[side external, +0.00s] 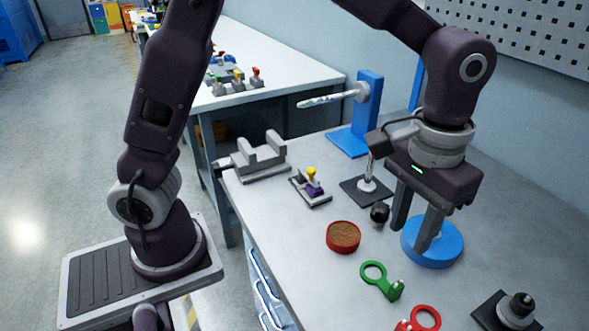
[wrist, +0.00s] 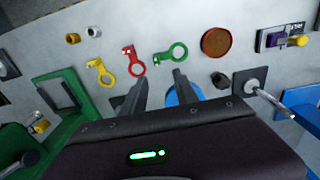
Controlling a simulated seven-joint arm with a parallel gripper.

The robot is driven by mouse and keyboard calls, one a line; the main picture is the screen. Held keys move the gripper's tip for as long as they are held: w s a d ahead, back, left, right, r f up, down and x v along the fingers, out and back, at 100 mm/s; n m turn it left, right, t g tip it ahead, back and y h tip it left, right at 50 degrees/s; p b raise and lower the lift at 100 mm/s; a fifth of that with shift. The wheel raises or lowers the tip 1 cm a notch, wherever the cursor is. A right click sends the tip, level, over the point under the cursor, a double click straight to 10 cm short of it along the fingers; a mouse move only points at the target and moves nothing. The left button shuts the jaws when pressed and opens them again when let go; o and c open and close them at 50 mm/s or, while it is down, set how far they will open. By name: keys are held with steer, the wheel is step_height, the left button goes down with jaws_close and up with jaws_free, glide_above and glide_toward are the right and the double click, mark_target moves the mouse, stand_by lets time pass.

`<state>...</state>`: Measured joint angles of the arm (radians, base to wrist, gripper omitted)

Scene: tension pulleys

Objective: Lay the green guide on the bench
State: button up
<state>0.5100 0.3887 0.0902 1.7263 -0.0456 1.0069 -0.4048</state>
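The green guide (side external: 394,290), a ring with a small block at one end, lies on the bench (side external: 310,285) in front of my gripper in the side view. In the wrist view the green guide (wrist: 160,58) lies just beyond my fingertips, between a red guide (wrist: 128,50) and a round brown-topped red dish (wrist: 216,42). My gripper (side external: 410,240) points down beside and over a blue disc (side external: 450,246). In the wrist view its two fingers (wrist: 160,76) are spread apart, with nothing between them. Neither finger touches the green guide.
A yellow guide (wrist: 105,78) lies beyond the red one. A black-based post (side external: 368,184), a black knob (side external: 379,213) and a blue stand (side external: 368,100) are close to my gripper. A grey vise (side external: 262,160) sits at the bench's left edge. Bench left of the dish is clear.

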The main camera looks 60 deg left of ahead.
steer(key=s+a+r+t, duration=0.2)
steer(key=s+a+r, duration=0.3)
steer(key=a+r, duration=0.25)
steer(key=s+a+t, duration=0.3)
steer(key=s+a, duration=0.5)
steer(key=s, duration=0.4)
steer(key=shift+s+a, duration=0.3)
steer(key=shift+s, duration=0.1)
